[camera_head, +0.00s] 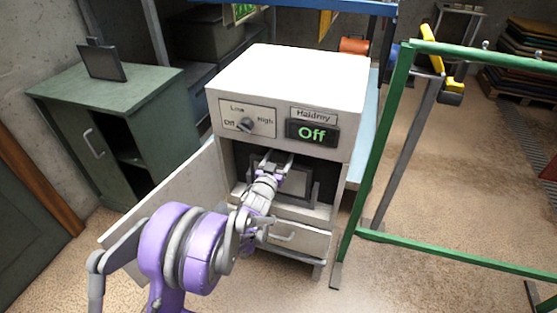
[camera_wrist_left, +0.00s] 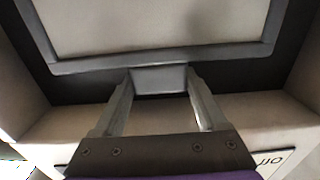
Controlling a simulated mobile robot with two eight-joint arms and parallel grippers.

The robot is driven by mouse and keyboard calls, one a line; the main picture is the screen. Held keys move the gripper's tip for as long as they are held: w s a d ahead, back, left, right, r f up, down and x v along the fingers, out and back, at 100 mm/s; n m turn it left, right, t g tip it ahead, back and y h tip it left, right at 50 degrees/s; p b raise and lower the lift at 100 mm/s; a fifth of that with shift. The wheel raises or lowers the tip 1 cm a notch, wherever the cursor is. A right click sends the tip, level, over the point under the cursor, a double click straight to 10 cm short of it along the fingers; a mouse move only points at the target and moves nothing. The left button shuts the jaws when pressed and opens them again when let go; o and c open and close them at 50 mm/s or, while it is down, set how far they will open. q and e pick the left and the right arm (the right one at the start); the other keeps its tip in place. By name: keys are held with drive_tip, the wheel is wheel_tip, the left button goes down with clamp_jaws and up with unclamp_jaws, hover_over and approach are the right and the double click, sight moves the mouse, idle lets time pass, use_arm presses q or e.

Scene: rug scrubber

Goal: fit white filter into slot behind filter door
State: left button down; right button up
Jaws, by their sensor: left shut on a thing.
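The white machine (camera_head: 285,80) has an open compartment (camera_head: 241,160) in its front, and the white filter door (camera_head: 165,197) stands swung out to the left. My left gripper (camera_head: 276,160) reaches into this opening. It is shut on the grey tab of the white filter (camera_head: 299,186), a pale panel in a grey frame. In the left wrist view the filter (camera_wrist_left: 155,22) spans the opening, with the tab between the fingers of my left gripper (camera_wrist_left: 160,80). I cannot tell how deep the filter sits. My right gripper is not in view.
The machine has a dial (camera_head: 246,124), a display (camera_head: 312,133) reading Off and a drawer (camera_head: 300,238) below the opening. A green cabinet (camera_head: 105,95) stands at the left. A green metal frame (camera_head: 375,160) stands close at the right. Bare floor lies in front.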

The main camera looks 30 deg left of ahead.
sight(280, 167)
use_arm(q)
drive_tip(key=shift+w+a, duration=0.15)
drive_tip(key=shift+w, duration=0.5)
drive_tip(key=shift+w+a+r, duration=0.15)
drive_tip(key=shift+w, duration=0.15)
drive_tip(key=shift+s+f+b, duration=0.15)
drive_tip(key=shift+f+b, duration=0.6)
drive_tip(key=shift+f, duration=0.2)
drive_tip(key=shift+f+b, duration=0.85)
drive_tip(key=shift+f, duration=0.45)
drive_tip(key=shift+d, duration=0.2)
drive_tip(key=shift+c, duration=0.2)
unclamp_jaws()
drive_tip(key=shift+o, duration=0.2)
drive_tip(key=shift+d, duration=0.1)
